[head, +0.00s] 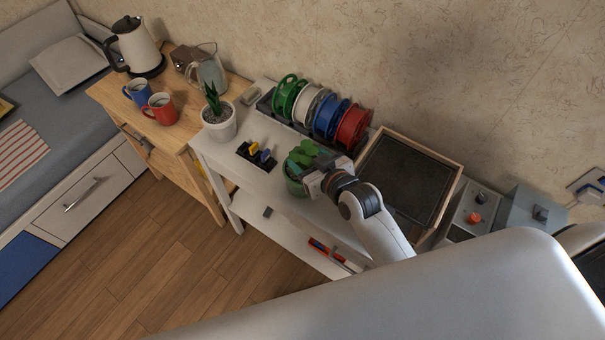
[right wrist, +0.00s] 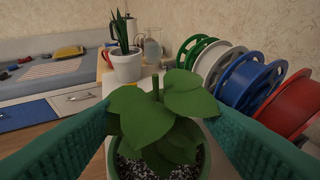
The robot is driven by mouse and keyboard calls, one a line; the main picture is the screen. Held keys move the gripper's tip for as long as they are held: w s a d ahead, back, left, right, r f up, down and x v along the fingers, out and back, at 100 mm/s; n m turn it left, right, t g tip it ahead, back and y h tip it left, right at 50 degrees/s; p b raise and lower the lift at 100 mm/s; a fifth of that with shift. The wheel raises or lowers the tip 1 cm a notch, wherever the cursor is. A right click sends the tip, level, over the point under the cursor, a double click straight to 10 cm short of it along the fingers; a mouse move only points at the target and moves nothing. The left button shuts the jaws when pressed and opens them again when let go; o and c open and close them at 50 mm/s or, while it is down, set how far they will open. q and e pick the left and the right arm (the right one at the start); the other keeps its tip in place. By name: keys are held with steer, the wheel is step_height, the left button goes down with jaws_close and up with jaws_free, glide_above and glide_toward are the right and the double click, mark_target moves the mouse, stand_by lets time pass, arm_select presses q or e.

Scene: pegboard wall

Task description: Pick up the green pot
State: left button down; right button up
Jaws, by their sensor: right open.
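The green pot (head: 294,186) holds a leafy plant and stands on the white shelf top (head: 252,178), near its front edge. My right gripper (head: 303,171) is at the pot, coming in from the right and covering part of it. In the right wrist view the pot (right wrist: 206,165) is low in the middle, with dark speckled soil and broad green leaves. The teal fingers of my right gripper (right wrist: 160,135) are spread wide, one on each side of the pot. I cannot tell whether they touch it. My left gripper is not in view.
A white pot with a spiky plant (head: 219,128) stands to the left. A rack of spools (head: 322,112) is behind the green pot. A dark framed tray (head: 403,181) lies to the right. A small dark holder (head: 256,157) with yellow and blue pieces is left of the green pot.

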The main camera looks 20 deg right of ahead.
steer(key=x, duration=0.3)
steer(key=shift+w+a+p, duration=0.1)
steer(key=shift+w+p, duration=0.15)
steer(key=shift+p, duration=0.15)
steer(key=shift+w+a+f, duration=0.1)
steer(key=shift+w+f, duration=0.05)
steer(key=shift+w, duration=0.2)
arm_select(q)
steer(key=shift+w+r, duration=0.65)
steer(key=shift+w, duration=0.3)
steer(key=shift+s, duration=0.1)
arm_select(e)
steer(key=c, duration=0.6)
jaws_close()
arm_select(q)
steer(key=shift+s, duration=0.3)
